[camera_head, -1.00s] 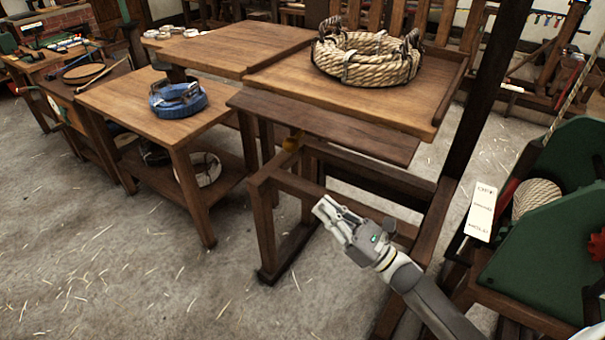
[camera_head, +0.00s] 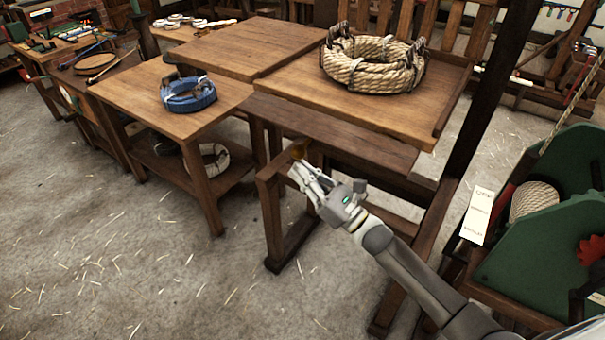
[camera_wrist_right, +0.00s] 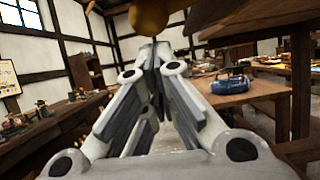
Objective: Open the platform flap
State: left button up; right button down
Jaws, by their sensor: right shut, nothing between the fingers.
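The platform (camera_head: 385,105) is a wooden top on a dark frame. Its flap (camera_head: 335,132) is a long brown board hanging along the front edge, below the top and sloping. A brass-coloured round knob (camera_head: 298,150) sits under the flap's left part; it also shows large at the top of the right wrist view (camera_wrist_right: 150,16). My right gripper (camera_head: 296,174) is shut and empty, its tips just below the knob. In the wrist view the closed fingertips (camera_wrist_right: 155,56) point up at it; I cannot tell whether they touch. My left gripper is out of view.
A thick rope coil (camera_head: 373,66) lies on the platform. To the left stands a low table (camera_head: 150,100) with a blue coil (camera_head: 187,95). A green machine (camera_head: 545,220) stands close on the right. The floor at front left is clear.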

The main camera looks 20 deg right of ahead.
dwell(0.3)
jog(key=r+m+h+p, duration=0.1)
jog(key=m, duration=0.1)
jog(key=a+r+m+t+h+p, duration=0.1)
jog(key=r+m, duration=0.1)
jog(key=s+r+m+p, duration=0.1)
jog(key=shift+a+r+m+h, duration=0.2)
jog(key=shift+m+h, duration=0.2)
jog(key=shift+f, duration=0.1)
